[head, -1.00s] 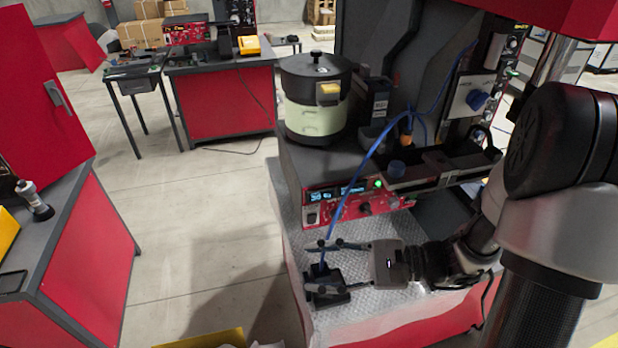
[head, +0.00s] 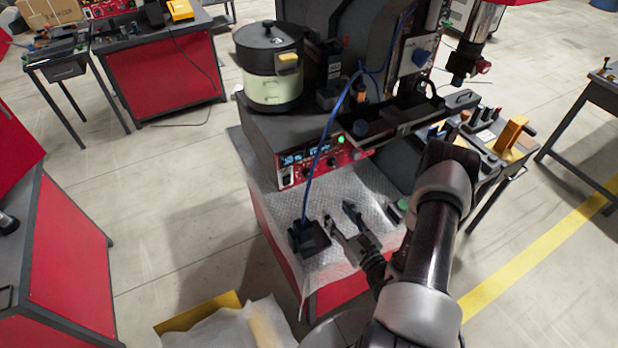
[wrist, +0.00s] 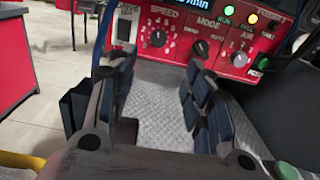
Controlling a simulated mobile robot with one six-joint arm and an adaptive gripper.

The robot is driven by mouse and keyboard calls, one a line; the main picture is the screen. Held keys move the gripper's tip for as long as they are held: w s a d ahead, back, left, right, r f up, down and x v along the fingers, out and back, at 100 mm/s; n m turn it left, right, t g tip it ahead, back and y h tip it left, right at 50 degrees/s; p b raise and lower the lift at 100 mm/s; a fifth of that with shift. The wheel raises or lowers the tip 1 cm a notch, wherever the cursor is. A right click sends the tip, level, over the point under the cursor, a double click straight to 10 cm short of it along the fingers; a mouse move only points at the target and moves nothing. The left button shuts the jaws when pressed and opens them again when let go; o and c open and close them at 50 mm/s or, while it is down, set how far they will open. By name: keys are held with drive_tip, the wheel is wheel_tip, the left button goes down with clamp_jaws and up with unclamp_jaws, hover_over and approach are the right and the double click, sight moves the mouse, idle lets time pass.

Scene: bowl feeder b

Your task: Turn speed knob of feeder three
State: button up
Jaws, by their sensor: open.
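The feeder's red control panel (head: 320,163) is on the front of the grey base under the lidded bowl. The wrist view shows its SPEED knob (wrist: 157,38), black with a pale dial, left of the MODE knob (wrist: 201,47) and the AIR knob (wrist: 240,58). A label at the panel's top right is only partly readable. My gripper (head: 338,213) is open and empty, low over the bubble-wrap surface in front of the panel. In the wrist view its fingers (wrist: 150,85) stand apart below the knobs, with no contact on the SPEED knob.
A black box (head: 310,238) with a blue cable (head: 326,135) stands left of my gripper on the bubble wrap (head: 375,195). The cable runs up across the panel. A rocker switch (wrist: 125,27) is left of the SPEED knob. The lidded bowl (head: 270,75) stands above.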

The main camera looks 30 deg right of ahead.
sight(309, 175)
drive_tip(key=w, duration=1)
drive_tip(key=w+b, duration=0.1)
drive_tip(key=w, duration=0.4)
drive_tip(key=shift+w+a, duration=0.25)
drive_tip(key=shift+a, duration=0.1)
drive_tip(key=c, duration=1)
